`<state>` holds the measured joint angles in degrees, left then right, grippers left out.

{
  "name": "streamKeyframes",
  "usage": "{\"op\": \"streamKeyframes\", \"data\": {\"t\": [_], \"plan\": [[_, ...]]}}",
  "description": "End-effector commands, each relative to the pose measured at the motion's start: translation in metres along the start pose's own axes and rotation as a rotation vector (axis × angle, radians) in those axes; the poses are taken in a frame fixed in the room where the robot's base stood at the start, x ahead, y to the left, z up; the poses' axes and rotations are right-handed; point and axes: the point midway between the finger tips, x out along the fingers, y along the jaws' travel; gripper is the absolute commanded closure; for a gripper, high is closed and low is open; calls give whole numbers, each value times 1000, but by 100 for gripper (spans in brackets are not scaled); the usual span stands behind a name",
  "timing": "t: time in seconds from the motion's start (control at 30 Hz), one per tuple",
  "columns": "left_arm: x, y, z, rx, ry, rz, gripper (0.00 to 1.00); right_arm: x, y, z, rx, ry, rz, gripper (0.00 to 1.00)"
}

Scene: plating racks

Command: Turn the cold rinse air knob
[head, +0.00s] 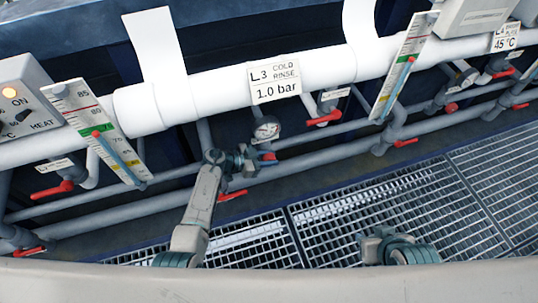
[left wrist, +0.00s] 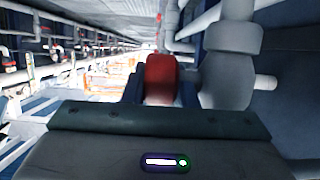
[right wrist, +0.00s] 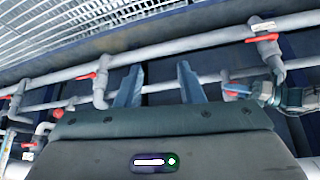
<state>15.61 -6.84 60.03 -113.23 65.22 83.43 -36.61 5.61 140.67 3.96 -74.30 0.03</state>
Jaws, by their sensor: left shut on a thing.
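The sign reading L3 COLD RINSE 1.0 bar (head: 274,82) hangs on the white pipe in the middle of the head view. Below it is a round pressure gauge (head: 266,130). A red knob (head: 268,156) sits just below the gauge, partly hidden by my left gripper (head: 256,160). In the left wrist view the red knob (left wrist: 161,80) stands between the fingers, and my left gripper is shut on it. My right gripper (right wrist: 158,88) is open with nothing between its fingers, away from the knob. My right arm shows low in the head view.
Red lever valves (head: 323,118) (head: 232,195) are close to the knob, above right and below left. A thermometer plate (head: 405,66) stands at the right and another (head: 98,132) at the left. Grey pipes run behind. Metal floor grating (head: 340,225) lies below.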

Motion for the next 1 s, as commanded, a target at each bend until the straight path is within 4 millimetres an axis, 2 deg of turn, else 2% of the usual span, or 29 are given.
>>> {"op": "streamKeyframes", "data": {"t": [0.3, 0.4, 0.57, 0.8, 1.0], "plan": [[-1, 1, -3, -2, -59, 2, 97, -32, 18, 1, -26, -167, 72, 65], [-1, 1, -2, -1, -79, 2, 97, -30, 22, 5, -28, -212, 89, 65], [-1, 1, -3, -2, -115, 3, 97, 12, 26, 17, -20, -242, 85, 65], [0, 1, -3, -2, -176, 3, 97, 70, 31, 48, -9, -287, 82, 65], [0, 1, -2, -2, -218, 3, 97, 105, 34, 76, -3, -316, 80, 65]]}}
